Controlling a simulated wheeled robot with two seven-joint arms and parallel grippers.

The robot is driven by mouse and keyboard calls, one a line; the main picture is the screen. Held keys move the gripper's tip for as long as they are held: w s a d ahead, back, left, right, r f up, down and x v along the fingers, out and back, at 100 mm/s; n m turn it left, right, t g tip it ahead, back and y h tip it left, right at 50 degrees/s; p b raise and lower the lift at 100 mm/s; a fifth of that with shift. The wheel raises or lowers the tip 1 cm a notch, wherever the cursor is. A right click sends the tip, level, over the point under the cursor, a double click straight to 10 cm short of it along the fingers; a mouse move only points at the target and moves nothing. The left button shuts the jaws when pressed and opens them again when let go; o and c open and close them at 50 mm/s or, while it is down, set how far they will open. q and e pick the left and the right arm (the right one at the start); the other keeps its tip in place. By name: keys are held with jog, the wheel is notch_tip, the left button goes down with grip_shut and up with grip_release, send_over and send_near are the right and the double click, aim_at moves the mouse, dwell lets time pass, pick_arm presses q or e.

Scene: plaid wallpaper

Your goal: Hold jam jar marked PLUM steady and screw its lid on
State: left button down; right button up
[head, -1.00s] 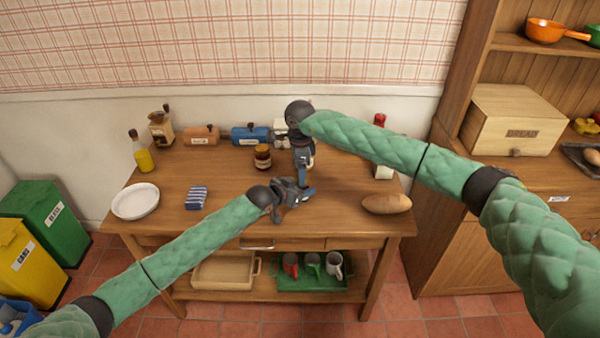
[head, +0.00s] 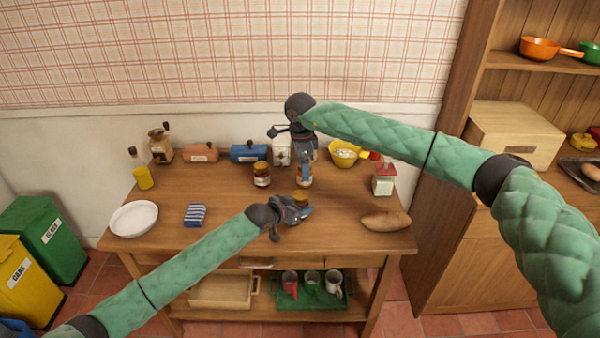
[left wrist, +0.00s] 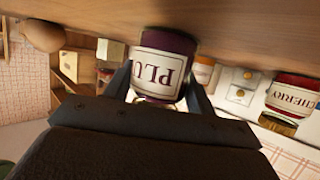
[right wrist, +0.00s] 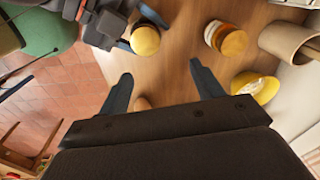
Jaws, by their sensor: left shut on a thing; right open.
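The PLUM jam jar (left wrist: 163,68), dark purple with a white label, is between the fingers of my left gripper (left wrist: 160,85), which is shut on it. The jar appears upside down in the left wrist view and stands near the table's front middle. Its gold lid (right wrist: 145,40) sits on top, also visible in the head view (head: 301,196). I cannot tell how tightly it is screwed.
The CHERRY jar (head: 262,175) stands behind and left of the PLUM jar.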

aim_at(300, 194)
jog(key=n, duration=0.1)
jog(key=s+n, duration=0.1)
jog(key=f+n, duration=0.1)
jog(key=n, duration=0.1)
jog(key=shift+s+a, duration=0.2)
jog(key=shift+s, duration=0.05)
jog(key=n, duration=0.3)
jog(key=shift+s+a+f+g, duration=0.1)
jog(key=shift+s+a+g, duration=0.05)
jog(key=shift+a+g, duration=0.15)
jog(key=shift+f, duration=0.1)
jog(key=shift+f, duration=3.9)
